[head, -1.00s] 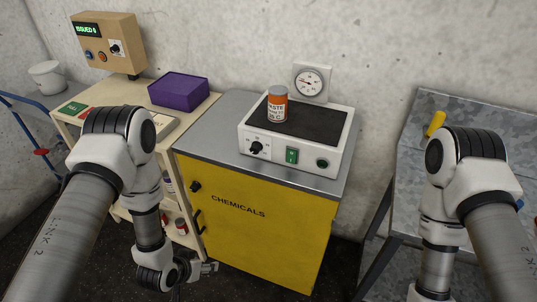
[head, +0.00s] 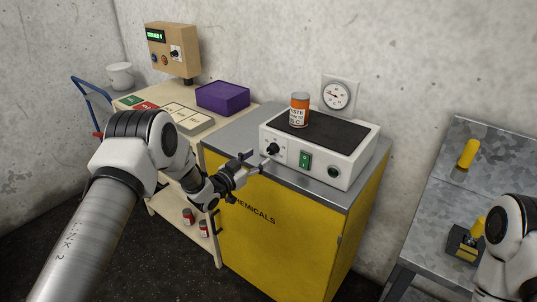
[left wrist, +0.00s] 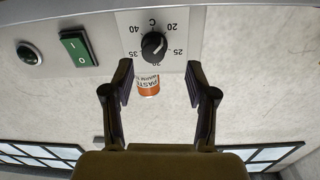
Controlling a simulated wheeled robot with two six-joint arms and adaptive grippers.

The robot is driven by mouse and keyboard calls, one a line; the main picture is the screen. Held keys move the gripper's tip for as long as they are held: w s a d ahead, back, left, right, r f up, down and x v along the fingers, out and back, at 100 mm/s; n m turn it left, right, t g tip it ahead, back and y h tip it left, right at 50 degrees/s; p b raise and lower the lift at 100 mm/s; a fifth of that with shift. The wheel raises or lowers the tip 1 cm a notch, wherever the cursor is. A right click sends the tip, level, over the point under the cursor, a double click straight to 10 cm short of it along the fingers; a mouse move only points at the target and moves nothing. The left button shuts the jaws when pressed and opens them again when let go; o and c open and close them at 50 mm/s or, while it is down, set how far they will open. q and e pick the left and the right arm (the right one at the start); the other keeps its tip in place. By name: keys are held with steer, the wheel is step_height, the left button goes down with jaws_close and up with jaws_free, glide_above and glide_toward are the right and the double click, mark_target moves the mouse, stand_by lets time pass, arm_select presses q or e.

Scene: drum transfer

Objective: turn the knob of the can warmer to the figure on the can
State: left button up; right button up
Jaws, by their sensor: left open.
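The can warmer (head: 352,160) is a white box with a dark top, standing on the grey cabinet top. Its black knob (head: 272,149) is on the left of the front panel; the left wrist view shows the knob (left wrist: 153,45) upside down, ringed by figures from 20 to 40. An orange can (head: 299,111) stands upright on the warmer; its figure is too small to read surely. It also shows inverted in the left wrist view (left wrist: 148,86). My left gripper (head: 254,164) is open and empty, just in front of the knob and apart from it. My right gripper is out of view.
A green switch (head: 305,160) and a round dark button (head: 332,172) share the front panel. A wall gauge (head: 336,95) hangs behind. A purple box (head: 222,96) sits on the shelf unit at left. A metal bench (head: 435,195) with yellow-handled items stands at right.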

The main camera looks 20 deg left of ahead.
mark_target(270, 151)
arm_select(q)
steer(key=w+d, duration=0.2)
steer(key=w+d+p, duration=0.1)
steer(key=w, duration=0.1)
steer(key=shift+r, duration=0.35)
steer(key=shift+w+f, duration=0.1)
steer(key=shift+w, duration=0.3)
steer(key=shift+w+a+f, duration=0.1)
steer(key=shift+w, duration=0.05)
steer(key=shift+a, duration=0.1)
steer(key=shift+d, duration=0.2)
steer(key=c, duration=1.1)
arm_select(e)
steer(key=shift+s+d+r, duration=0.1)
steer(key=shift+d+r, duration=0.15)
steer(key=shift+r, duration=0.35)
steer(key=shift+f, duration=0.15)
